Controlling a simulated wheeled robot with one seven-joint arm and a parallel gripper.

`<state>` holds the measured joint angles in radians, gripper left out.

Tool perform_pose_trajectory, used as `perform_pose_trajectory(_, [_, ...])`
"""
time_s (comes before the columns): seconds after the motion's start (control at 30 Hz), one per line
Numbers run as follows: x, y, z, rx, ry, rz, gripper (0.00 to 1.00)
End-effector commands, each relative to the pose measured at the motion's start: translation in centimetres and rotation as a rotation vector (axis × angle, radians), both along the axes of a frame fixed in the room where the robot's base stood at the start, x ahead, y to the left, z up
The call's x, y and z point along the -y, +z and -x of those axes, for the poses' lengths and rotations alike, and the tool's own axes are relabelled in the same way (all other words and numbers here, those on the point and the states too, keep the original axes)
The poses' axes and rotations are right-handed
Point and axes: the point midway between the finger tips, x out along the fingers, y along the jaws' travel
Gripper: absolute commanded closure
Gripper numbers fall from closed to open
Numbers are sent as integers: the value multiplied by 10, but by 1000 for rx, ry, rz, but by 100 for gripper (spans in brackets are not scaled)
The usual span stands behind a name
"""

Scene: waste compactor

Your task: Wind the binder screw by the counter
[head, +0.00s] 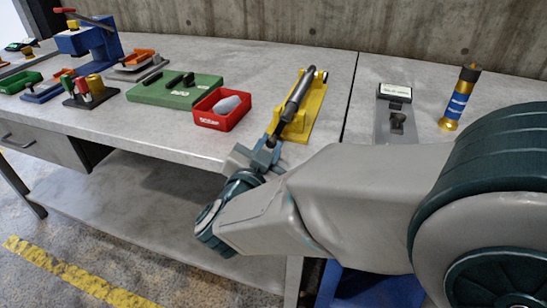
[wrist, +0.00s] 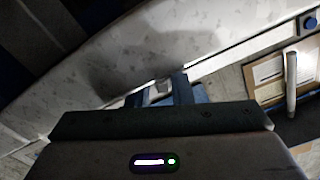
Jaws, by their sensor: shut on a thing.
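A yellow bracket (head: 312,106) stands at the front of the grey bench, with a long dark rod (head: 297,92) slanting along it towards the edge. I take this to be the binder screw. My gripper (head: 266,154) is at the rod's near end, by the bench's front edge, and looks shut on it. The wrist view shows the fingers (wrist: 172,92) close together with a small pale piece between them; the grip itself is mostly hidden.
A red bin (head: 222,110) and a green plate (head: 175,90) lie left of the bracket. A blue press (head: 88,38) stands farther left. A brass cylinder (head: 460,97) with a blue band stands at the right. A concrete wall backs the bench.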

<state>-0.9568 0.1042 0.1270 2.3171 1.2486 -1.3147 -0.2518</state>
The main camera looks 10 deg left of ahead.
Motion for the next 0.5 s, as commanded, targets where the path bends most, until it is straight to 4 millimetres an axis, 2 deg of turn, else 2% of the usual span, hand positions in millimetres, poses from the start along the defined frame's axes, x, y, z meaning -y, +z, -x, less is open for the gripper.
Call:
perform_pose_trajectory(0.03, [-2, -4, 0, 5, 1, -47, 100])
perform_pose_trajectory(0.5, [-15, 8, -1, 43, 3, -492, 100])
